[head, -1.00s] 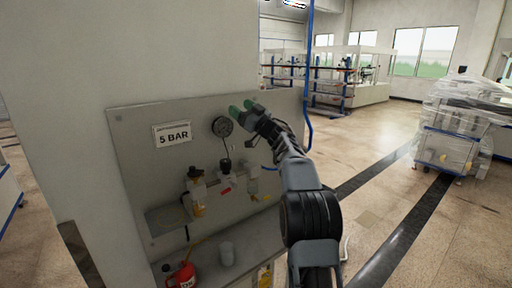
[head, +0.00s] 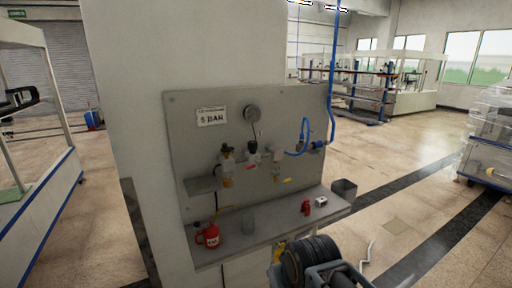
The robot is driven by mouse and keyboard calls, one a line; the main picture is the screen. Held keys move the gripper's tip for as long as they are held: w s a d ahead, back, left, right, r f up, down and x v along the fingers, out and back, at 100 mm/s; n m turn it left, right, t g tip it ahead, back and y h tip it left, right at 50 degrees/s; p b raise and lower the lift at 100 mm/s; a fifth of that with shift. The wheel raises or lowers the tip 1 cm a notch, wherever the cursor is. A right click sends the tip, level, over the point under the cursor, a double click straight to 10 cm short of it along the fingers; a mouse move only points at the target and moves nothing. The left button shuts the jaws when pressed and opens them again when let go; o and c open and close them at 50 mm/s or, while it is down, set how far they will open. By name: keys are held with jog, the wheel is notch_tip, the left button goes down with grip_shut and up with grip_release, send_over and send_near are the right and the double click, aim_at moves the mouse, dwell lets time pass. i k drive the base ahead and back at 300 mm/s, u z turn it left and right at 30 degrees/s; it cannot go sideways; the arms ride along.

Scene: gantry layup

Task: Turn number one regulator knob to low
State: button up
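The grey wall panel (head: 300,120) holds a row of air units under a sign (head: 211,117) that reads 5 BAR. A round dial gauge (head: 251,113) sits above a dark knob-topped unit (head: 252,147), which looks like a regulator. A unit with an amber bowl (head: 227,180) hangs to its left, and a paler one (head: 276,172) to its right. I cannot read any number or low mark on a knob. My gripper is out of view; only a thick dark link of my arm shows at the bottom, in front of the shelf.
A shelf (head: 270,232) below the panel carries a red can (head: 211,236), a grey cup (head: 248,223), a small red item (head: 306,207) and a grey bin (head: 343,191). A blue hose (head: 332,80) runs down at the right. Open floor (head: 400,165) lies to the right.

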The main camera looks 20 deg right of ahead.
aim_at(253, 145)
jog(key=z, duration=0.6)
jog(key=k, duration=0.15)
jog(key=u, duration=1.45)
jog(key=i, duration=0.75)
jog(key=z, duration=0.15)
